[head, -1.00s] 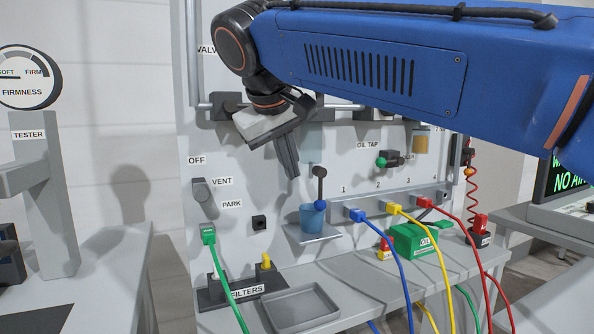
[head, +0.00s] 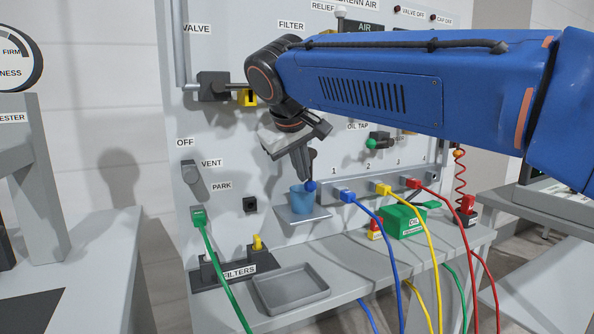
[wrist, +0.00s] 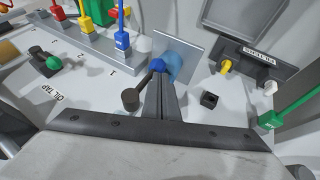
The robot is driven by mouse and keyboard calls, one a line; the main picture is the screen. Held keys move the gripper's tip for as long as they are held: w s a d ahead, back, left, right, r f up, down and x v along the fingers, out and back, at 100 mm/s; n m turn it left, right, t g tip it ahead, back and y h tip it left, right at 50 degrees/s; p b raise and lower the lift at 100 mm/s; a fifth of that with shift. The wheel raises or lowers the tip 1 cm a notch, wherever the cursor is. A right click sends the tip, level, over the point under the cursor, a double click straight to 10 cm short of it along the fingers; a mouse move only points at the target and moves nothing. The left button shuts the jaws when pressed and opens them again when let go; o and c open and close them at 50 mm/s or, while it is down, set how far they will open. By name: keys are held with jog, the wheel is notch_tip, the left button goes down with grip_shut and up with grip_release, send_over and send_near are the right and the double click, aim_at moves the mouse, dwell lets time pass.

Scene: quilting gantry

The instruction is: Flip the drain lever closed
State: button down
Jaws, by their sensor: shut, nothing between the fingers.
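The drain lever is a dark arm with a blue ball knob (head: 311,186), hanging down in front of a blue cup (head: 299,200) on a small shelf; no label shows on it. My gripper (head: 307,177) is shut and empty, pointing down, and hides most of the lever in the head view. In the wrist view the lever's round dark pivot (wrist: 131,99) is left of the fingers, and its arm slants to the blue knob (wrist: 158,65) at the fingertips (wrist: 161,78). I cannot tell whether the fingers touch it.
The blue plug (head: 346,195) and its cable are close on the right, beside yellow and red ones. A black square socket (head: 250,204) is on the panel at left. A grey tray (head: 291,291) lies below. The oil tap (head: 377,142) is up and right.

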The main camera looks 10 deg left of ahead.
jog(key=shift+w+d+f+t+h, duration=0.1)
jog(key=shift+f+t+h, duration=0.15)
jog(key=shift+h, duration=0.25)
dwell(0.4)
jog(key=w+d+n+t+h, duration=0.1)
jog(key=n+t+h, duration=0.1)
jog(key=t, duration=0.1)
jog(key=d+n+t+h, duration=0.1)
jog(key=t+h, duration=0.2)
jog(key=w+d+n+t+h, duration=0.1)
jog(key=d+n+t+h, duration=0.1)
jog(key=t, duration=0.2)
jog(key=shift+w+n+h, duration=0.3)
jog(key=shift+w, duration=0.05)
jog(key=shift+f, duration=0.2)
